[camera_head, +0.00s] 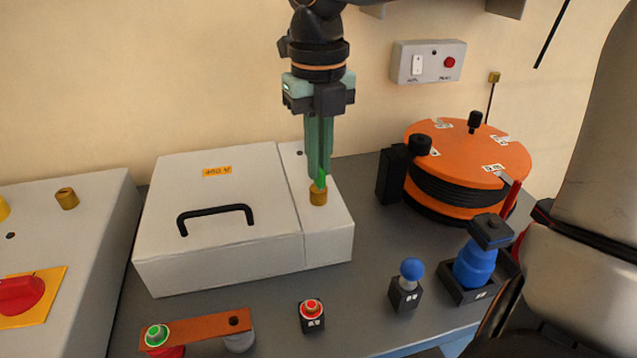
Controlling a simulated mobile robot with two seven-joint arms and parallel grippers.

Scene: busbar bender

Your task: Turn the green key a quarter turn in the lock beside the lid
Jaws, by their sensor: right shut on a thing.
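The green key (320,179) stands upright in the brass lock (318,197), on the narrow strip of the white box just right of the lid (215,200). My right gripper (319,172) points straight down from above and is shut on the green key, with its greenish fingers hiding most of it. Only a small bright green part shows between the fingertips and the lock. How far the key is turned cannot be told. The lid lies closed, with a black handle and an orange label on it. My left gripper is not in view.
An orange and black round unit (466,160) stands to the right of the box. In front are a red button block (311,316), a blue-knobbed block (408,284), a blue item in a black holder (475,265) and a copper bar (208,326). A switch box (429,62) hangs on the wall.

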